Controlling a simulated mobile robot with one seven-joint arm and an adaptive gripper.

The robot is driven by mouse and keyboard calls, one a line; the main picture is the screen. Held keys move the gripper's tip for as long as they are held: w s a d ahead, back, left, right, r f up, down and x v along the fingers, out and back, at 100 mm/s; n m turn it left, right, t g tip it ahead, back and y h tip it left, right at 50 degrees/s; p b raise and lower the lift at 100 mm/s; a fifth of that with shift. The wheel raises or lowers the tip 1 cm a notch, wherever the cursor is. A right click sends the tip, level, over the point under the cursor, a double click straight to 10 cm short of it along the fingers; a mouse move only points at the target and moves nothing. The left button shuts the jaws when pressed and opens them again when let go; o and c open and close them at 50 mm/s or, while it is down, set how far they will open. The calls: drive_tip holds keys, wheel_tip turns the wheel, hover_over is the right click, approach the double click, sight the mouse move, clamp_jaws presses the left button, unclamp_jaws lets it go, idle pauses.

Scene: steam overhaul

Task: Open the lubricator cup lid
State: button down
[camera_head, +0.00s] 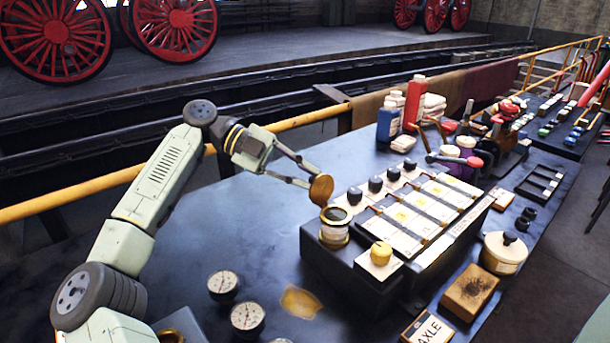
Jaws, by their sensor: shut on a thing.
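The lubricator cup (334,236) stands at the near left corner of a dark box on the bench, with a brass rim and a pale body. Its round top opening shows dark and uncovered. The brass lid (321,188) stands tilted up steeply, just above and behind the cup's rim. Its lower edge is close to the rim; I cannot tell whether they touch. My gripper (309,182) reaches in from the left and is shut on the lid, its fingertips partly hidden behind the disc.
Black knobs (376,184) and white panels (420,205) cover the box beside the cup. A yellow knob (381,253) sits in front. Gauges (247,316) lie at the front left. Bottles (388,122) stand behind. The bench left of the cup is mostly clear.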

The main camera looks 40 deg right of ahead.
drive_tip(key=c, duration=1.6)
unclamp_jaws()
drive_tip(key=shift+o, duration=0.2)
drive_tip(key=shift+w+a, duration=0.1)
drive_tip(key=v, duration=1.1)
drive_tip(key=shift+w+a, duration=0.2)
drive_tip(key=shift+w, duration=0.05)
drive_tip(key=shift+r, duration=0.1)
